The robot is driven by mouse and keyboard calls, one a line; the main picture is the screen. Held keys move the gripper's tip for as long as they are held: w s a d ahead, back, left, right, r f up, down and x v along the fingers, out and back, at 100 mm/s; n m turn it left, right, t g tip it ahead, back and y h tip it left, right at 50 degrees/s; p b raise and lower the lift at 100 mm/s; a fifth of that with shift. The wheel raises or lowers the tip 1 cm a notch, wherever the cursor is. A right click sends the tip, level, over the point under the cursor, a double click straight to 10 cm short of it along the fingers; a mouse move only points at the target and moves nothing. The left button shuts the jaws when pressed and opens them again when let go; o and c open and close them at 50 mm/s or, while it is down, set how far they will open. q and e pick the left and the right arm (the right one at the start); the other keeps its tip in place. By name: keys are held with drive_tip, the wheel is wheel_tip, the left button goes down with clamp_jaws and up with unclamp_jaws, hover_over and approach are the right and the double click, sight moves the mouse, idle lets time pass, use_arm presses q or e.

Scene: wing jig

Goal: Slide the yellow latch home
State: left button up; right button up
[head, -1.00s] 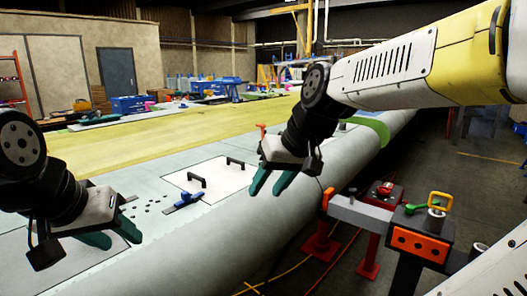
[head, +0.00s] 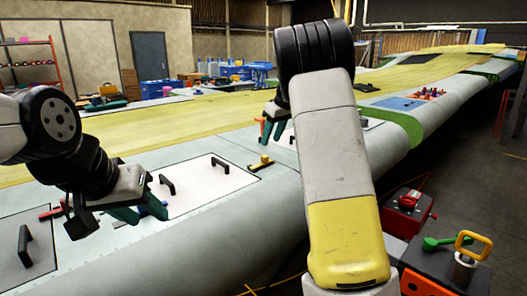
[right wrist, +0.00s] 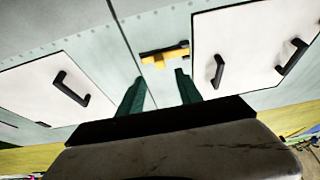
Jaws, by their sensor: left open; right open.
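The yellow latch (head: 261,162) lies on the grey wing skin, beside the right edge of a white panel. In the right wrist view the yellow latch (right wrist: 165,56), with a dark bar along it, lies between two white panels, beyond my fingertips. My right gripper (head: 272,130) is open and empty, past the latch and above the wing in the head view; its wrist is largely hidden by my own arm. The right gripper's green fingers (right wrist: 160,90) point towards the latch, apart from it. My left gripper (head: 140,210) is open over the near-left wing surface.
A white panel (head: 200,186) has raised black handles. A blue latch (head: 153,205) lies by my left gripper, and a red latch (head: 54,212) is further left. A red box (head: 408,203) and a stand with a yellow handle (head: 474,243) are at the right.

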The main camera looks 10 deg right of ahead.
sight(265, 156)
drive_tip(key=x, duration=0.7)
drive_tip(key=shift+w+a+f, duration=0.15)
drive_tip(key=shift+f, duration=0.2)
drive_tip(key=shift+c, duration=0.4)
clamp_jaws()
drive_tip(key=shift+r, duration=0.1)
idle(0.5)
